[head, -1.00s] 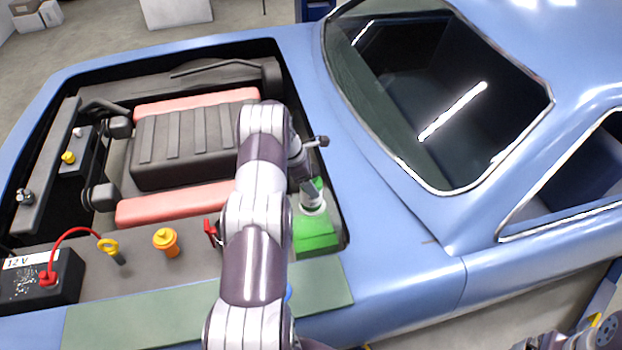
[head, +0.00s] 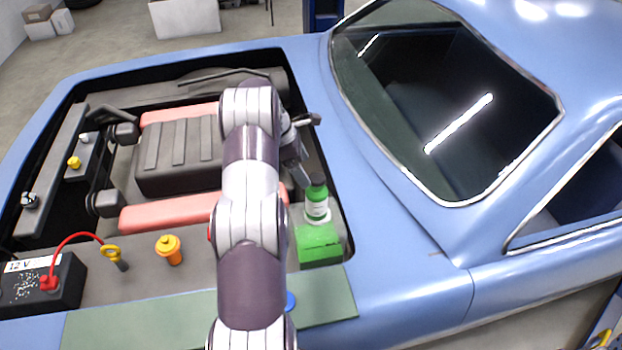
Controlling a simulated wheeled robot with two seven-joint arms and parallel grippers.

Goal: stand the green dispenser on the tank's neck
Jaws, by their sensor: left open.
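The green dispenser (head: 317,203), a small bottle with a dark green cap and a pale label, stands upright at the white neck (head: 319,218) of the green tank (head: 319,246). The tank sits in the right front corner of the engine bay. My left gripper (head: 304,183) is open, up and to the left of the dispenser. It looks apart from the bottle, though my arm and the angle hide part of the fingers. My right gripper is not in view.
An orange cap (head: 169,250), a yellow-ringed dipstick (head: 113,256) and a 12 V battery (head: 42,284) with a red cable lie to the left. A green mat (head: 140,318) covers the front edge. The windscreen (head: 450,110) rises at the right.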

